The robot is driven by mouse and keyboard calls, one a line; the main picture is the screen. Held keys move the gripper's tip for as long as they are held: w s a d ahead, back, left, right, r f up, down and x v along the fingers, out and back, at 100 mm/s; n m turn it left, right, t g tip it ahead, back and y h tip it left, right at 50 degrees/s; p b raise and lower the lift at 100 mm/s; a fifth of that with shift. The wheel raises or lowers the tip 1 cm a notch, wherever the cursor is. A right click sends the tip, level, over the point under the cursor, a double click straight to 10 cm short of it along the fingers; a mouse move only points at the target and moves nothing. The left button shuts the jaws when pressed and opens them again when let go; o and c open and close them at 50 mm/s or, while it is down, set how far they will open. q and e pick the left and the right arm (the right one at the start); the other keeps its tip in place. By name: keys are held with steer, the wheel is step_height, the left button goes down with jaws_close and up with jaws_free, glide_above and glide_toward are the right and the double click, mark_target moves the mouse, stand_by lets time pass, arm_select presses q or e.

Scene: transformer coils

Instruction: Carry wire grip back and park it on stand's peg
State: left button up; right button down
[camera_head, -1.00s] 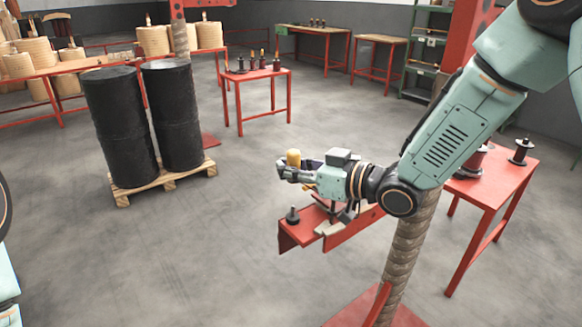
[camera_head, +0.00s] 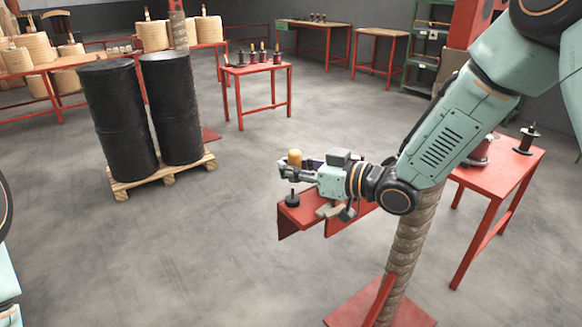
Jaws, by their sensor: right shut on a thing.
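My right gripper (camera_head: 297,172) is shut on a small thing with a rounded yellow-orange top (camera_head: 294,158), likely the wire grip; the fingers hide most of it. Just below the fingers stands a small black peg on a round base (camera_head: 292,200), on the left end of a red bracket (camera_head: 292,218). The bracket reaches out from a post (camera_head: 408,240) wrapped in rope-like material, likely the stand. I cannot tell whether the held thing touches the peg. My left gripper is not in view; only part of my left arm shows at the left edge.
A red table (camera_head: 500,180) with dark spools stands to the right. Two black drums (camera_head: 118,120) stand on a wooden pallet (camera_head: 165,180) at the left. A small red table (camera_head: 255,68) with several small items is behind. Open floor lies in front.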

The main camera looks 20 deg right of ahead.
mark_target(288, 197)
steer(key=shift+w+d+f, duration=0.1)
steer(key=shift+w+d, duration=0.05)
steer(key=shift+d, duration=0.1)
steer(key=shift+s+a+r, duration=0.2)
steer(key=shift+s+a, duration=0.05)
steer(key=shift+a, duration=0.35)
steer(key=shift+f, duration=0.6)
steer(key=shift+f+b, duration=0.35)
steer(key=shift+b, duration=0.1)
steer(key=shift+f, duration=0.4)
steer(key=shift+f+b, duration=0.7)
steer(key=shift+f, duration=0.1)
stand_by(0.6)
